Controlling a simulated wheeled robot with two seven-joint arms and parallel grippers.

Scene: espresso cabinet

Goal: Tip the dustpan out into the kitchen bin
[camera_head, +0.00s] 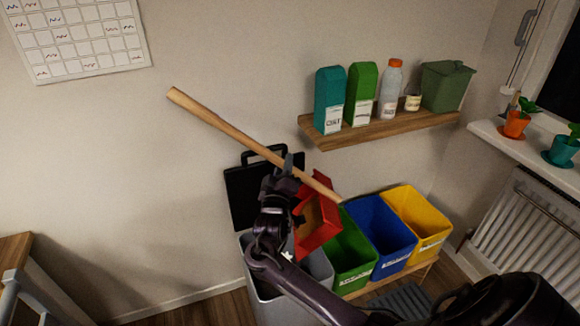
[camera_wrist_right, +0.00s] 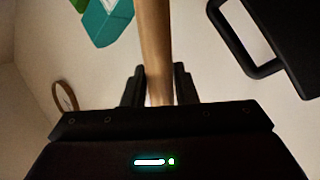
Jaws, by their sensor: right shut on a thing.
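The red dustpan (camera_head: 318,238) has a long wooden handle (camera_head: 225,126). My right gripper (camera_head: 293,168) is shut on the handle, which also runs between its fingers in the right wrist view (camera_wrist_right: 158,60). The pan hangs tilted at the handle's lower right end, over the right side of the grey kitchen bin (camera_head: 318,266). The bin's black lid (camera_head: 243,200) stands open against the wall. My right arm hides much of the bin's mouth. I cannot tell what lies in the pan. My left gripper is out of view.
Green (camera_head: 352,262), blue (camera_head: 385,238) and yellow (camera_head: 428,222) bins stand close on the right. A wooden shelf (camera_head: 380,130) with cartons, a bottle and a green caddy (camera_head: 446,88) is above them. A radiator (camera_head: 530,225) is far right. A wooden table (camera_head: 14,250) is at left.

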